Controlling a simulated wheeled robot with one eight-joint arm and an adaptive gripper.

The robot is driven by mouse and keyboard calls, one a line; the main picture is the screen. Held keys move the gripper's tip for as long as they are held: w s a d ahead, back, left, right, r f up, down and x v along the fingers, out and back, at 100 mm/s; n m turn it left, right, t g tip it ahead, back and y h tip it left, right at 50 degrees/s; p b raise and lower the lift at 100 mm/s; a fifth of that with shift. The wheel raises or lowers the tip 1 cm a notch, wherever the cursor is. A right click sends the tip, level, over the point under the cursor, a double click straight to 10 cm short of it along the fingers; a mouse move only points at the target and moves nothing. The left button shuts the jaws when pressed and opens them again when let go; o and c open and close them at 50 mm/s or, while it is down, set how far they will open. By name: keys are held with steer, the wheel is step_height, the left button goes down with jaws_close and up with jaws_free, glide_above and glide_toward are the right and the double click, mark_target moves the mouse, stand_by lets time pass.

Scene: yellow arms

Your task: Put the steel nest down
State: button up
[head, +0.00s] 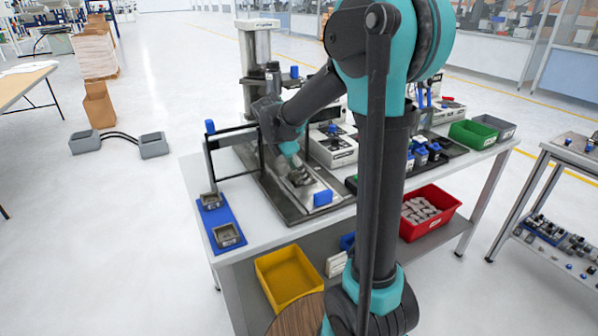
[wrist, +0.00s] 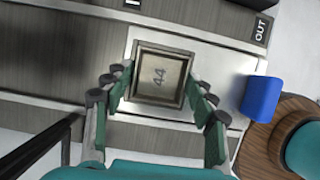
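The steel nest (wrist: 159,77) is a square, raised-rim metal piece marked 44, in the middle of the wrist view. My gripper (wrist: 161,88) has its green-padded fingers against the nest's left and right sides, shut on it. In the head view my gripper (head: 297,172) points down over the pale metal plate (head: 318,189) of the bench fixture. The plate also lies under the nest in the wrist view (wrist: 222,70). I cannot tell whether the nest touches the plate or hangs just above it.
A blue block (head: 323,198) sits at the plate's near right end. A blue tray (head: 216,219) at the bench's left holds two more square nests. A dark frame (head: 208,160) stands left of the gripper. Yellow (head: 287,276) and red (head: 430,212) bins are lower down.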

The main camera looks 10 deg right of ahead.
steer(key=shift+o, duration=1.2)
steer(key=v, duration=1.2)
steer(key=shift+s, duration=0.1)
